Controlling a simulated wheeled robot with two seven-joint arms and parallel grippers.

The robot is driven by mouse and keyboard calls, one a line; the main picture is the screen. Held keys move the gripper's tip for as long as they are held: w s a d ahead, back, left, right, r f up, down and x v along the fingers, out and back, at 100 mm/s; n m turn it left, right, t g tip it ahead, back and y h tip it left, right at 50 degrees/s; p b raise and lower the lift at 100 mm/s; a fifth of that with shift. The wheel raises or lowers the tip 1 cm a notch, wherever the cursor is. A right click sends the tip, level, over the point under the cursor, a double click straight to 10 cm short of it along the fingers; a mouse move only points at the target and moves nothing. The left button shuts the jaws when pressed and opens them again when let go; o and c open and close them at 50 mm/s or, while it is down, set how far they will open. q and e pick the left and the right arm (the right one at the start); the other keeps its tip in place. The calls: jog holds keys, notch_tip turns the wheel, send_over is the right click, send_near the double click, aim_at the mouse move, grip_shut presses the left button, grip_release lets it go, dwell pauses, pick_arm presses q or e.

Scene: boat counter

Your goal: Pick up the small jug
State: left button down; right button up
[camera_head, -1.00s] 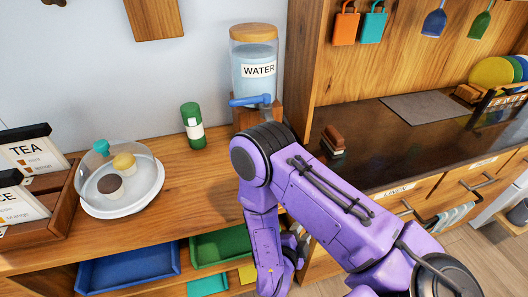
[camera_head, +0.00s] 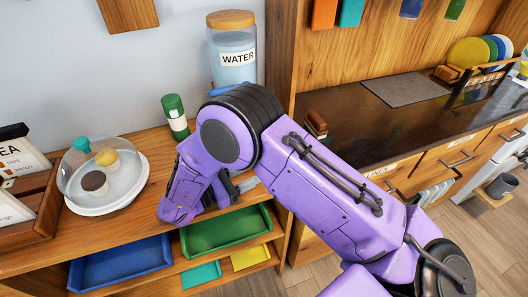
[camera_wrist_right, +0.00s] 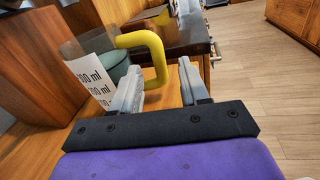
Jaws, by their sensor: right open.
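The small jug (camera_wrist_right: 98,82) shows only in the right wrist view, at the left. It is see-through, with a white label of ml marks and a yellow handle (camera_wrist_right: 155,45). In the head view my right arm hides the jug. My right gripper (camera_wrist_right: 160,70) is open. The handle's lower part shows between and just beyond its fingertips; I cannot tell whether they touch. In the head view the right gripper (camera_head: 242,183) is partly hidden by my arm, at the counter's front edge. My left gripper is not in view.
A water dispenser (camera_head: 233,55), a green bottle (camera_head: 175,117) and a domed cake plate (camera_head: 125,195) stand on the wooden counter (camera_head: 158,150). A wooden side panel (camera_head: 276,50) rises right of the dispenser. Blue (camera_head: 125,262) and green (camera_head: 228,228) trays lie on the shelf below.

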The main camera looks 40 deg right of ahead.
jog(key=d+p, duration=0.1)
jog(key=d, duration=0.4)
jog(key=shift+s+d, duration=0.1)
jog(key=shift+s, duration=0.05)
jog(key=shift+a, duration=0.2)
jog(key=c, duration=0.8)
grip_shut()
jog(key=shift+d, duration=0.1)
jog(key=shift+r, duration=0.1)
jog(key=shift+r, duration=0.25)
notch_tip(320, 180, up, 2)
jog(key=shift+r+b, duration=0.2)
jog(key=shift+b, duration=0.55)
jog(key=s+a+b, duration=0.2)
jog(key=s, duration=0.6)
jog(key=s+a+b, duration=0.2)
jog(key=s+b, duration=0.1)
jog(key=s, duration=0.6)
jog(key=shift+s+a+r, duration=0.2)
jog(key=shift+a, duration=0.05)
